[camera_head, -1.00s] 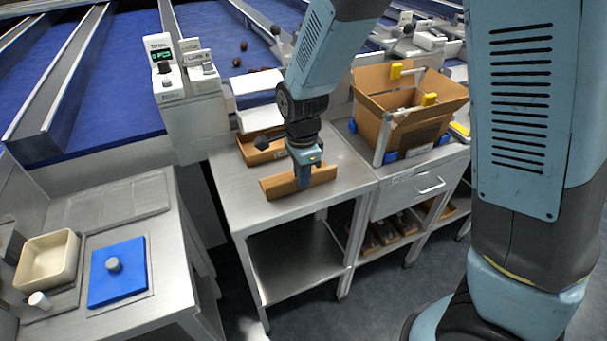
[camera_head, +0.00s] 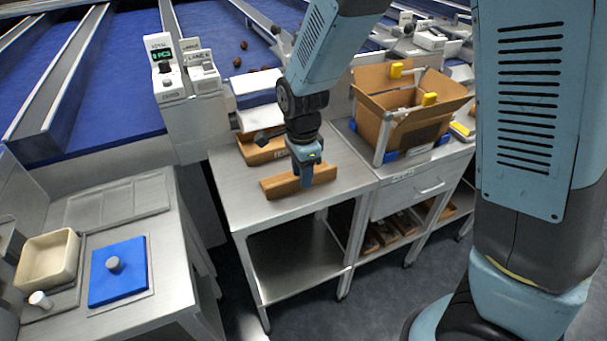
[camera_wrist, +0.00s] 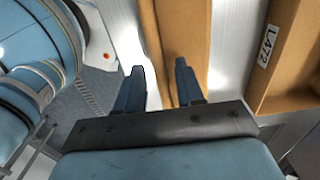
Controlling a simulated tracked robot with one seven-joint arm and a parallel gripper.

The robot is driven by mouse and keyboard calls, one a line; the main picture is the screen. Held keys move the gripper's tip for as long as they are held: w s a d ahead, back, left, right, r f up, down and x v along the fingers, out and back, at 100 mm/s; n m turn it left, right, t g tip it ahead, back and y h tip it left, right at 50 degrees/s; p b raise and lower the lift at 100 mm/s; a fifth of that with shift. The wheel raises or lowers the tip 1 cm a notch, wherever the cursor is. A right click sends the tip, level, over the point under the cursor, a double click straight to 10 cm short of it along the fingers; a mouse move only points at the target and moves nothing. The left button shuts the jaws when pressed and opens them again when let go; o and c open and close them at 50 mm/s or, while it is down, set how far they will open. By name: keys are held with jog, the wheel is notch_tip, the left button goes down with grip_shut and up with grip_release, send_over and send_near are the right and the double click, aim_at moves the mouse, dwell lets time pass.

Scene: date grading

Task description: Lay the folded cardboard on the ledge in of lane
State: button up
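The folded cardboard (camera_head: 272,187) is a long brown piece on the front of the steel table, beneath my gripper (camera_head: 306,183). In the wrist view the cardboard (camera_wrist: 185,30) runs lengthwise under and between the fingers. My gripper (camera_wrist: 160,65) points down with its two dark fingers apart. The left finger is beside the cardboard's left edge; the right finger overlaps its face. Contact cannot be told. I cannot tell for sure which surface is the ledge; a white shelf-like piece (camera_head: 255,82) sits at the lane's end behind the table.
A brown labelled tray (camera_head: 262,155) lies just behind the cardboard; it also shows in the wrist view (camera_wrist: 290,60). A large open carton (camera_head: 430,105) in a frame stands to the right. Scale-like units (camera_head: 165,75) stand behind left. The table's left front is clear.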

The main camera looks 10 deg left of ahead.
notch_tip(320, 180, up, 11)
jog(key=w+d+r+n+t+y, duration=0.1)
jog(key=d+r+n, duration=0.1)
jog(key=d+r, duration=0.55)
jog(key=s+d+r+n+t, duration=0.1)
jog(key=s+d+r+n, duration=0.1)
jog(key=d, duration=0.5)
jog(key=s+d+r+n+t, duration=0.2)
jog(key=s+d+r+n, duration=0.1)
jog(key=s+d, duration=0.3)
jog(key=s+d+r+n+t+h, duration=0.1)
jog(key=s+d+r+n, duration=0.1)
jog(key=d, duration=0.8)
jog(key=s+n, duration=0.1)
jog(key=n, duration=0.1)
jog(key=shift+s+d+r+n+t, duration=0.2)
jog(key=shift+s+n+t, duration=0.1)
jog(key=shift+s, duration=0.1)
jog(key=shift+a, duration=0.15)
